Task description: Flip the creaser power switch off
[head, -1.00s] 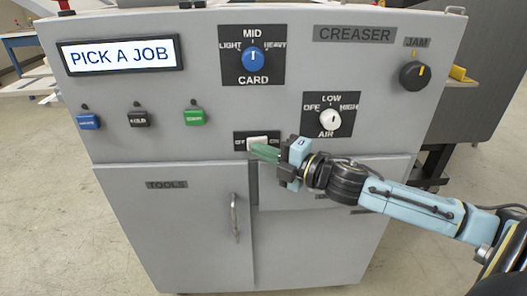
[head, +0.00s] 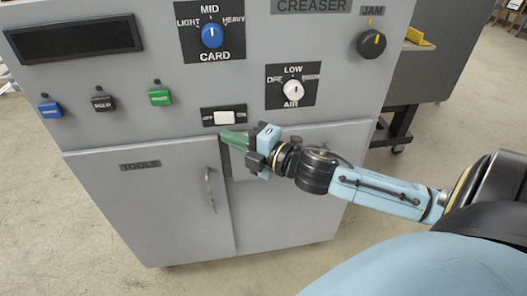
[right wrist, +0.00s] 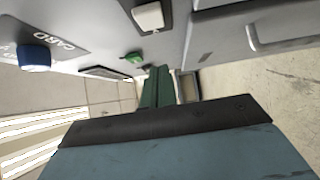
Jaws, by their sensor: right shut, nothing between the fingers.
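The creaser (head: 275,6) is a grey cabinet with a control panel. Its power switch (head: 224,117) is a white rocker on a black plate marked OFF at left and ON at right; I cannot tell its tilt for sure. It also shows at the top of the right wrist view (right wrist: 148,16). The display (head: 75,39) is dark. My right gripper (head: 228,139) has green fingers, shut and empty. Its tips are just below the switch plate, apart from the rocker. My left gripper is not in view.
A blue CARD knob (head: 212,36), a white AIR knob (head: 293,90) and a black JAM knob (head: 371,43) stand out from the panel. Blue, black and green buttons (head: 160,97) are at left. Below are a TOOLS door with a handle (head: 210,190) and open floor.

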